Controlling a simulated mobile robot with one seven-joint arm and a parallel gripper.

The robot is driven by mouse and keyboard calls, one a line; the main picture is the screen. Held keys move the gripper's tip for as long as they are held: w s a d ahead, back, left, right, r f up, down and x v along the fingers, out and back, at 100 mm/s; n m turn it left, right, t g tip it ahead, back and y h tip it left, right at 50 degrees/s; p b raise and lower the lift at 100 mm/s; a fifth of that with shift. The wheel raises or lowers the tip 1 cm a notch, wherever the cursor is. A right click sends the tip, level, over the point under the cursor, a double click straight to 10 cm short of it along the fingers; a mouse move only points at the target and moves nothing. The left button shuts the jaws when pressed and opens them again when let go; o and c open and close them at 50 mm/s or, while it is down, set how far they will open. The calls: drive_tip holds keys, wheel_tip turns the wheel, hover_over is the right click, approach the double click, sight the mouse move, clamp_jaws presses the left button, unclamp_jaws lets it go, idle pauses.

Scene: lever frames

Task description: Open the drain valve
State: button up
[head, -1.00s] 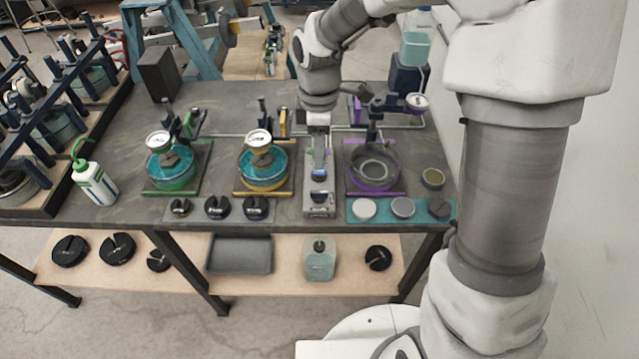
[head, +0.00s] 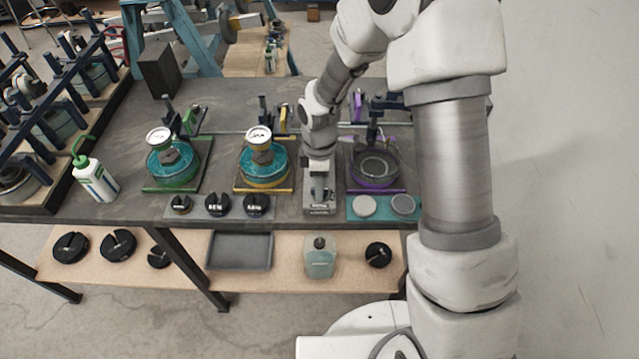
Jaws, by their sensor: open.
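A narrow grey block (head: 320,209) stands at the table's front edge, between the yellow-framed cell and the purple-framed cell. In the earlier view it carries small blue-marked fittings; my gripper now covers most of them. I cannot tell which part is the drain valve or how its handle is turned. My gripper (head: 319,190) points down right over this block, with its fingers small and close to the top of it. It is open, and I see nothing held. Whether the fingers touch a fitting is hidden.
The yellow-framed cell (head: 264,183) with a dial gauge is to the left, and the purple-framed cell (head: 376,188) is close on the right. Black slotted weights (head: 217,205) lie left of the block. A teal mat (head: 384,214) with discs lies to the right.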

clamp_jaws()
drive_tip(key=shift+m+b, duration=0.3)
drive_tip(key=shift+m, duration=0.1)
drive_tip(key=shift+f+m+b, duration=0.1)
drive_tip(key=shift+m+b, duration=0.55)
drive_tip(key=shift+m, duration=0.35)
drive_tip(key=m+b, duration=0.2)
drive_tip(key=m, duration=0.2)
drive_tip(key=shift+m, duration=0.3)
drive_tip(key=m+b, duration=0.1)
drive_tip(key=m, duration=0.3)
drive_tip(key=shift+b, duration=0.3)
drive_tip(key=shift+m+b, duration=0.35)
drive_tip(key=shift+m, duration=1.35)
unclamp_jaws()
